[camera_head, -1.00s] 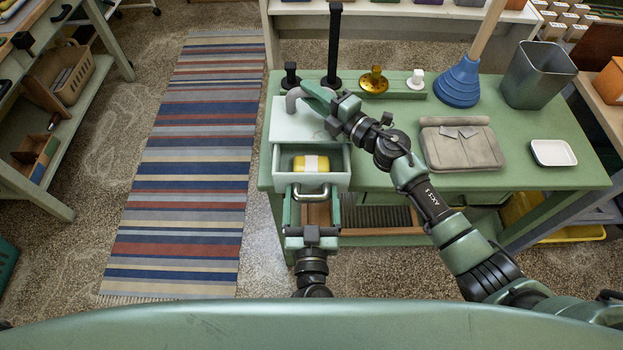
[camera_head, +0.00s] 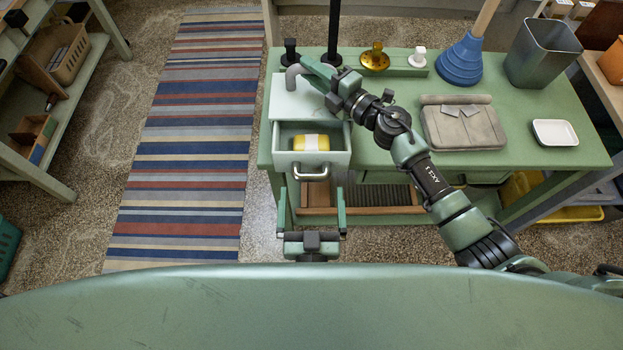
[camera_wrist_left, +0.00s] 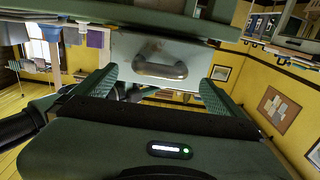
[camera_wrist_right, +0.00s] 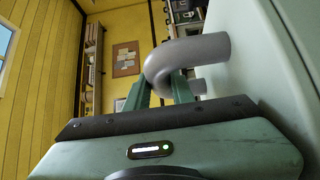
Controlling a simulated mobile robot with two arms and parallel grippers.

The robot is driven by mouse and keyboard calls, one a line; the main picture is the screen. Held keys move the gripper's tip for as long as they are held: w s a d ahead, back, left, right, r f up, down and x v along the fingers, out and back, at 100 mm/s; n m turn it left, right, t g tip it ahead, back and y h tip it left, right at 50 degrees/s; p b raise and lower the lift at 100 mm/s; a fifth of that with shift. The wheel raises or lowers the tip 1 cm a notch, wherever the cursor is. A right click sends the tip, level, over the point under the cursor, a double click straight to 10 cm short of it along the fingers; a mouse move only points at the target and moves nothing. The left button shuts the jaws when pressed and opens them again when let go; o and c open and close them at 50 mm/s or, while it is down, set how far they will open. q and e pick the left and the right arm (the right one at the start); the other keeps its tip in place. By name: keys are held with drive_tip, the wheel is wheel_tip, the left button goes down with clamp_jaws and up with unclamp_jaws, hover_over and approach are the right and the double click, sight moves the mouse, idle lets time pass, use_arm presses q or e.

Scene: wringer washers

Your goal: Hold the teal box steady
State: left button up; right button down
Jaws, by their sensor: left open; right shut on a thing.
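The pale teal box (camera_head: 285,102) stands on the left end of the green bench, its front drawer (camera_head: 341,161) pulled out. A yellow block with a white band (camera_head: 311,142) lies in the drawer. My right gripper (camera_head: 312,68) is shut on the grey curved handle (camera_head: 291,79) at the box's far left; the right wrist view shows the handle (camera_wrist_right: 200,50) between the fingers. My left gripper (camera_head: 311,196) is open and empty, in front of the drawer's metal handle (camera_head: 312,173) and apart from it. The left wrist view shows that handle (camera_wrist_left: 160,60) beyond the spread fingers.
On the bench (camera_head: 380,178) stand a blue plunger (camera_head: 461,61), a grey bin (camera_head: 543,53), a folded beige cloth (camera_head: 463,128), a white dish (camera_head: 554,133) and a brass piece (camera_head: 375,58). A striped rug (camera_head: 190,150) covers the floor at left.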

use_arm(q)
drive_tip(key=s, duration=0.6)
drive_tip(key=shift+s, duration=0.3)
use_arm(e)
drive_tip(key=c, duration=1.1)
unclamp_jaws()
drive_tip(key=v, duration=1.2)
drive_tip(key=o, duration=0.5)
drive_tip(key=shift+c, duration=0.2)
